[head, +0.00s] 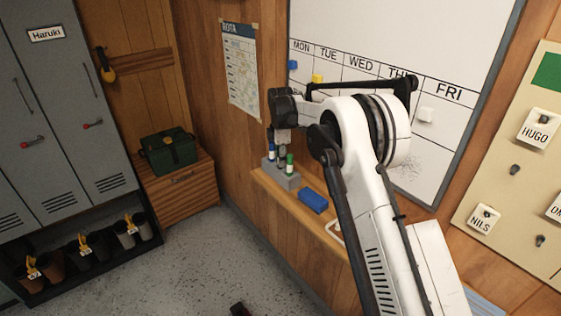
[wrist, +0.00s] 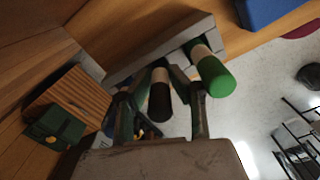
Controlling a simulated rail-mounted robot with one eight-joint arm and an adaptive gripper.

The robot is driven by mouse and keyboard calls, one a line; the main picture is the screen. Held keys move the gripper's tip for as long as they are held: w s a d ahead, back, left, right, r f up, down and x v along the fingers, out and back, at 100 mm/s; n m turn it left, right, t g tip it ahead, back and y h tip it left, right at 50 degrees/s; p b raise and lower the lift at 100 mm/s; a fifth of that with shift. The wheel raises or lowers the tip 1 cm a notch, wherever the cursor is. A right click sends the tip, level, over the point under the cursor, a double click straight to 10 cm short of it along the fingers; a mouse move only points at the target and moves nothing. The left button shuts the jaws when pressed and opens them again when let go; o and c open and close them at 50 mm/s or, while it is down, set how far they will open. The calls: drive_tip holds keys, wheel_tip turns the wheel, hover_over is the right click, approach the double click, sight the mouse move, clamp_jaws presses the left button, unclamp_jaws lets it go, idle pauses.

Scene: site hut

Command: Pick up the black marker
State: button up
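The black marker (wrist: 159,98) stands in a grey marker holder (wrist: 148,56), between a green-capped marker (wrist: 214,74) and a blue one mostly hidden behind a finger. In the head view, the holder (head: 285,181) is on the wooden ledge below the whiteboard, with the blue marker (head: 271,153) and green marker (head: 290,164) on either side. My gripper (wrist: 158,84) points down over the holder with one finger on each side of the black marker. The fingers look open, with a slim gap. In the head view, my gripper (head: 281,147) largely hides the black marker.
The whiteboard (head: 345,45) is close behind my arm. A green box (head: 169,150) sits on a wooden chest to the left.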

clamp_jaws()
drive_tip(key=shift+r, duration=0.1)
drive_tip(key=shift+r, duration=0.5)
drive_tip(key=r, duration=0.2)
drive_tip(key=r+b, duration=0.1)
drive_tip(key=shift+s+a+r, duration=0.1)
drive_tip(key=shift+s+a, duration=0.1)
drive_tip(key=shift+s, duration=0.05)
drive_tip(key=s+a+r+b, duration=0.1)
drive_tip(key=s+a+r, duration=0.5)
drive_tip(key=s+a, duration=0.1)
drive_tip(key=shift+s+r, duration=0.35)
drive_tip(key=shift+s, duration=0.4)
drive_tip(key=shift+f, duration=0.1)
